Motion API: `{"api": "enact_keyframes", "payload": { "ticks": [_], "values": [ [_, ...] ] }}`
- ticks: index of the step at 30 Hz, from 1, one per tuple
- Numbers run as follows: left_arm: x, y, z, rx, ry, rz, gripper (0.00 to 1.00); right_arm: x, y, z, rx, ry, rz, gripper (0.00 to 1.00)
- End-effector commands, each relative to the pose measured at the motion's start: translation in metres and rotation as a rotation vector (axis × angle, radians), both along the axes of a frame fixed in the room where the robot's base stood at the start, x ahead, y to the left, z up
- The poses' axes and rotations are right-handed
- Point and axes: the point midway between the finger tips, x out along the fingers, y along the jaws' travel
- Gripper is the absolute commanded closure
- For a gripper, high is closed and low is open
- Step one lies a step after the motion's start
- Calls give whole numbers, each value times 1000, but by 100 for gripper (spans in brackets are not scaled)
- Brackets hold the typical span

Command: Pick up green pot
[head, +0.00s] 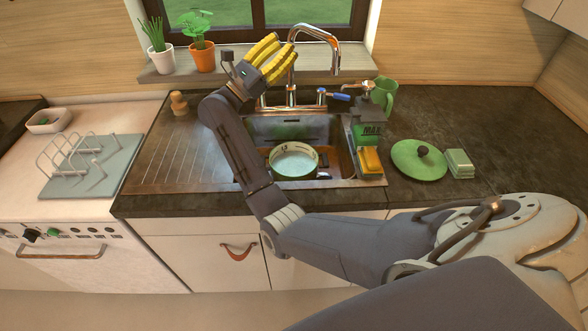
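The green pot (294,178) sits in the sink basin, upright, with its pale inside facing up and no lid on it. My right gripper (272,54), with ridged yellow fingers, is raised at the back of the sink in front of the window, left of the tap. It is well above and behind the pot, not touching it. Its fingers lie close together, and I cannot tell whether they are open or shut. I see nothing in them. My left gripper is not in view.
A chrome tap (291,76) rises behind the sink (262,126). A soap box (368,133) and yellow sponge (371,161) stand at its right edge. A green lid (418,168), a sponge (459,163) and a green mug (384,96) are further right.

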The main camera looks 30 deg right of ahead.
Motion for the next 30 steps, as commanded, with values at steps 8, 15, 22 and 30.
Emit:
{"api": "enact_keyframes", "payload": {
  "ticks": [8, 15, 22, 30],
  "values": [
    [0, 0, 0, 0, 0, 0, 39, -17, -113, -114, 773, -78, -212, 64],
    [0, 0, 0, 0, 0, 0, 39, -6, -86, -217, 1426, -118, -260, 64],
    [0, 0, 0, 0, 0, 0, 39, 14, -30, -254, 1821, -135, -229, 64],
    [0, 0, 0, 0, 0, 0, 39, 21, -9, -273, 1950, -138, -213, 64]
  ]
}}
